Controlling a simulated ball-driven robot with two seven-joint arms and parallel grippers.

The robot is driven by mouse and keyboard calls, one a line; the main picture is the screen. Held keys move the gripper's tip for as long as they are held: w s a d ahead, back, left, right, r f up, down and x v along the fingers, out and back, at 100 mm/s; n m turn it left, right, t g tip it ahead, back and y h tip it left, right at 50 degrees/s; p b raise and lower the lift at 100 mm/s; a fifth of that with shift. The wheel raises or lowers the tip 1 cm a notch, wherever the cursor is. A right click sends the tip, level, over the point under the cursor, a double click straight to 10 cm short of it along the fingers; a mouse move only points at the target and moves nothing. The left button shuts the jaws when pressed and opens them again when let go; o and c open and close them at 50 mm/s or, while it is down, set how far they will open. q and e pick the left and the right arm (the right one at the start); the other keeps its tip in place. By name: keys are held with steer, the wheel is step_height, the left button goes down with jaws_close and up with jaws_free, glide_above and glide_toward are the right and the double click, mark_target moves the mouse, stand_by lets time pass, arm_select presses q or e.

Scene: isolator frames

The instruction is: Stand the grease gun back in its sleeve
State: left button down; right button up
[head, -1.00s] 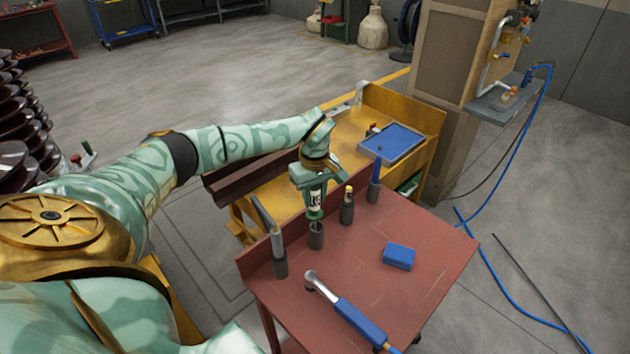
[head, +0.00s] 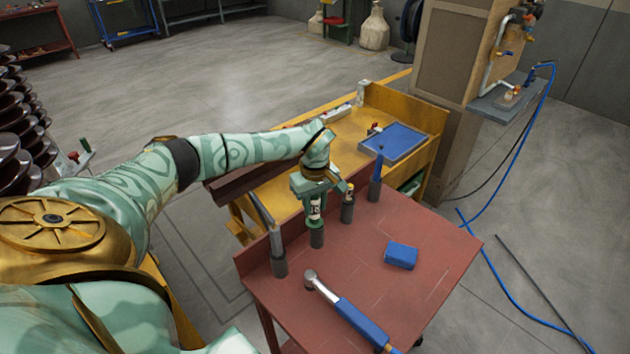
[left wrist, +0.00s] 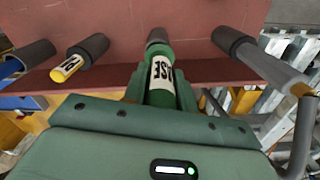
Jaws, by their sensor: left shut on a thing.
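The grease gun (head: 315,208) is a green cylinder with a white label. My left gripper (head: 316,194) is shut on it, and the gun is upright. Its lower end is at the mouth of a dark grey sleeve (head: 317,238) on the red table. In the left wrist view the green gun (left wrist: 161,82) runs between my left gripper's fingers (left wrist: 160,92) and lines up with the sleeve (left wrist: 157,37). How deep the gun sits in the sleeve is hard to tell. My right gripper is not in view.
Neighbouring sleeves hold a grey tool (head: 270,232), a yellow-topped item (head: 349,192) and a blue-handled tool (head: 377,168). A blue block (head: 401,255) and a blue-handled wrench (head: 357,321) lie on the red table (head: 440,250). A yellow bench (head: 350,150) with a blue tray (head: 395,142) stands behind.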

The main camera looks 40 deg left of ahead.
arm_select(q)
steer(key=c, duration=1)
jaws_free()
steer(key=shift+c, duration=0.2)
step_height(320, 180, up, 16)
steer(key=p, duration=0.3)
steer(key=shift+r, duration=0.2)
